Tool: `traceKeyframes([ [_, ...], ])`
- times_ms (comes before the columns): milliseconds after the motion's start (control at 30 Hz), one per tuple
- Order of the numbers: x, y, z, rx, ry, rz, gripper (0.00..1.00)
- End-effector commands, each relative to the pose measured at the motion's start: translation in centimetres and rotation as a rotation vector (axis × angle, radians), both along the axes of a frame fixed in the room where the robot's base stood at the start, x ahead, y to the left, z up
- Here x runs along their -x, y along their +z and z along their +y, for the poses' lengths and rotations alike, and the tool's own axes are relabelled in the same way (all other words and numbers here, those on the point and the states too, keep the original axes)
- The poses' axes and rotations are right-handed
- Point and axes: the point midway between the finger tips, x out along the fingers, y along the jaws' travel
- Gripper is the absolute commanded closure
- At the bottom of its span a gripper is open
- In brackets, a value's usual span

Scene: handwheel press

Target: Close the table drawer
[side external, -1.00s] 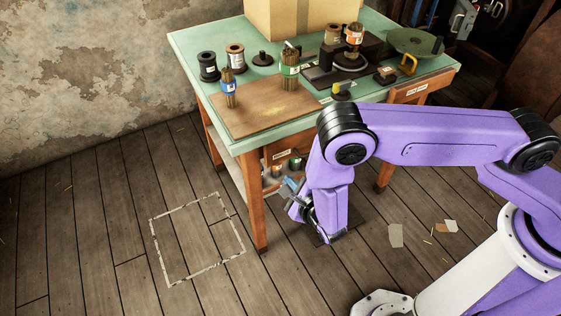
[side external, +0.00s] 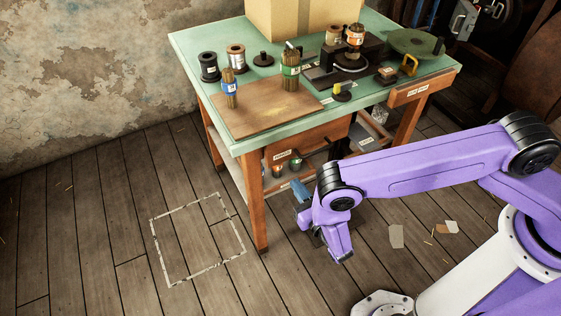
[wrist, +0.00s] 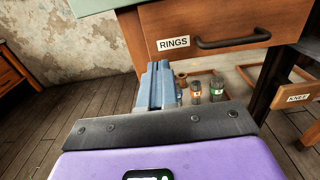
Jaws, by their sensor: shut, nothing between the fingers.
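The work table (side external: 190,52) has a green top and wooden legs. A wooden drawer front (side external: 310,139) shows under its near edge, partly in shade. In the wrist view this drawer front (wrist: 205,22) carries a RINGS label and a dark bar handle (wrist: 233,40). I cannot tell how far it stands out. My gripper (side external: 299,189) is low in front of the table, below the drawer. In the wrist view its blue-grey fingers (wrist: 158,84) are together and empty, below the label and apart from the handle.
A second labelled drawer front (side external: 408,92) is at the table's right. Jars (wrist: 216,86) stand on the lower shelf behind my fingers. A wooden front labelled KNEE (wrist: 300,98) is at lower right. The marked floor square (side external: 200,240) is clear.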

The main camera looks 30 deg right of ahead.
Motion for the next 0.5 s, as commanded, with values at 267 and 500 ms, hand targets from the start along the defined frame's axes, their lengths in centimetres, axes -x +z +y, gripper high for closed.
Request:
traceKeyframes([
  [267,-5.4,0.0,-0.1,-0.002,-0.005,-0.001,1.00],
  [500,-8.9,0.0,-0.1,0.001,-0.002,-0.002,1.00],
])
